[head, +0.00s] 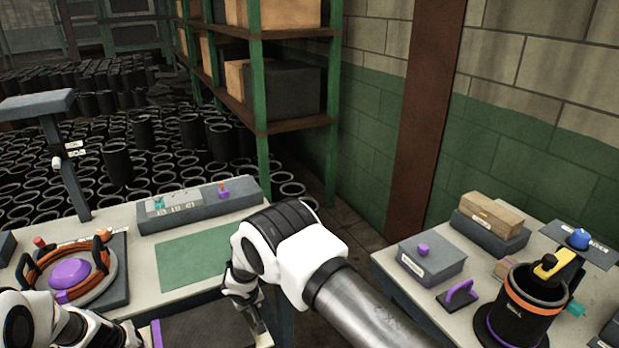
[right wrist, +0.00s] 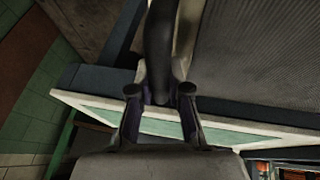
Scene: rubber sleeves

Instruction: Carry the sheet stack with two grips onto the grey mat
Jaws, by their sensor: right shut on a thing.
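A dark grey, ribbed sheet stack (head: 205,332) lies at the bottom edge of the head view, partly cut off. A purple piece (head: 156,334) shows at its left end. In the right wrist view its ribbed top (right wrist: 265,55) fills the upper right. My right gripper (head: 256,318) is at its right end, its fingers (right wrist: 160,98) shut on a dark grip there. My left gripper (head: 130,334) is at the bottom left, near the stack's left end; its fingertips are not clear. A flat green mat (head: 190,258) lies behind the stack; I cannot make out a clearly grey mat.
An orange ring with a purple dome sits on a dark base (head: 118,290) at the left. A grey block (head: 240,192) stands along the table's back edge. A second table at the right bears boxes and a black cylinder (head: 520,318). A gap separates the tables.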

